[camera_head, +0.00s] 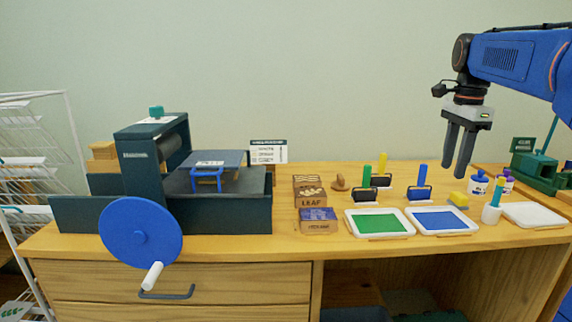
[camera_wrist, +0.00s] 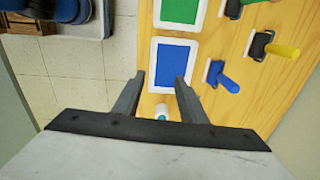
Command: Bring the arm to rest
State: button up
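My gripper (camera_head: 459,150) hangs from the blue arm at the upper right of the head view, above the right part of the wooden table and clear of it. Its two dark fingers point down with a gap between them. In the wrist view my gripper (camera_wrist: 164,82) shows both fingers apart, with nothing held between them. The blue ink tray (camera_wrist: 172,66) lies below, beyond the fingertips. In the head view the blue ink tray (camera_head: 410,212) sits left of and below the gripper.
A printing press (camera_head: 135,165) with a blue handwheel (camera_head: 141,234) stands at left. The air around the gripper looks free.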

jog(key=s+a+f+n+t, duration=0.1)
jog(key=s+a+f+n, duration=0.3)
jog(key=s+f+n, duration=0.2)
jog(key=s+a+f+n+t, duration=0.1)
jog(key=s+a+f+n, duration=0.3)
jog(key=s+f, duration=0.6)
jog(key=s+a+f+n+t, duration=0.2)
jog(key=s+a+f+n, duration=0.3)
jog(key=s+f+n, duration=0.3)
jog(key=s, duration=0.3)
jog(key=shift+f, duration=0.4)
jog(key=shift+o, duration=0.5)
